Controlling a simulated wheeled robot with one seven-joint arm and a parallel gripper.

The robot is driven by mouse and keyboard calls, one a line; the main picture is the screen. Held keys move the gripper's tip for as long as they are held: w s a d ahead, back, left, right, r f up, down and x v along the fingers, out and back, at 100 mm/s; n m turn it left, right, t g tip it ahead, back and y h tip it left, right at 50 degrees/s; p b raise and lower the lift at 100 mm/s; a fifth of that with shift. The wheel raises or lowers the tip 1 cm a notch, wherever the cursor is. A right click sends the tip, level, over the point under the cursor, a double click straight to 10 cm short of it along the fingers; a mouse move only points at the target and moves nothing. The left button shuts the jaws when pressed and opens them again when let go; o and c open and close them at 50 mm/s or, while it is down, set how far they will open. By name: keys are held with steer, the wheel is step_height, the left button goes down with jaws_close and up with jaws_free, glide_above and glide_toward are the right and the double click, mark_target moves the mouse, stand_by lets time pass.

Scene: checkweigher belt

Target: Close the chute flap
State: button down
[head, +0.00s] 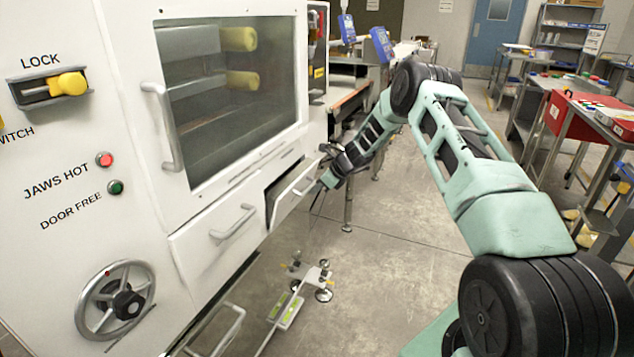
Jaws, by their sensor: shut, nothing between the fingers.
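The chute flap appears to be the white panel (290,200) low on the right of the white machine's front. It stands partly open, tilted out from the machine at its top, with a dark gap behind it. A bar handle is on its face. My gripper (324,180) is shut and empty at the right end of the flap, close to its upper edge. I cannot tell whether it touches the flap. The fingertips are small and dark here, and the flap's far right end is partly hidden by my gripper.
A closed white front with a bar handle (232,223) is left of the flap. Above is a glazed door (230,95) with its own handle. A handwheel (115,300) is lower left. A low metal stand (300,290) is on the floor below. Open floor lies right of the machine.

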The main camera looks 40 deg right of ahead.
mark_target(301, 180)
steer(key=shift+w+a+r+p, duration=0.3)
steer(key=shift+w+r, duration=0.25)
steer(key=shift+r, duration=0.15)
steer(key=shift+w+a+r+p, duration=0.25)
steer(key=shift+w+a+r, duration=0.15)
steer(key=shift+w, duration=0.2)
steer(key=shift+w+a+r+p, duration=0.25)
steer(key=shift+w+r, duration=0.15)
steer(key=shift+w, duration=0.15)
steer(key=shift+w+a+r, duration=0.15)
steer(key=shift+s+f, duration=0.2)
steer(key=d+f+b+v, duration=0.1)
steer(key=v, duration=1)
steer(key=shift+s+d+r, duration=0.2)
steer(key=shift+s+r, duration=0.15)
steer(key=shift+s, duration=0.15)
